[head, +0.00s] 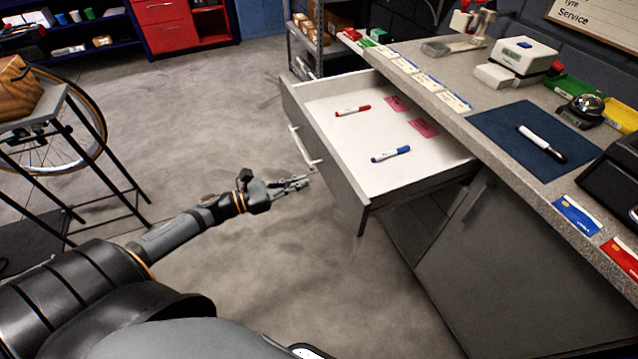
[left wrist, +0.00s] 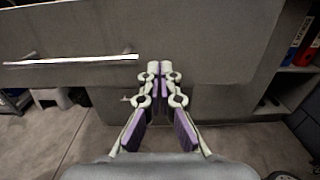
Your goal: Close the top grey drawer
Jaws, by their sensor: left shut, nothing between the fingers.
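The top grey drawer (head: 325,155) stands pulled out from the counter in the head view. Its white inside holds a red marker (head: 353,111), a blue marker (head: 390,154) and two pink cards (head: 423,127). Its front with a bar handle (head: 304,148) faces left. My left gripper (head: 306,181) is shut and empty, close to the drawer front below the handle's near end. In the left wrist view, the shut fingertips (left wrist: 160,66) point at the grey drawer front (left wrist: 215,40), right of the handle (left wrist: 70,60). I cannot tell whether they touch it. My right gripper is not in view.
The counter (head: 470,118) carries a white box device (head: 523,54), a blue mat (head: 520,135) with a marker, and several cards. A stand with a bicycle wheel (head: 75,120) is at the left. The floor (head: 215,110) left of the drawer is clear.

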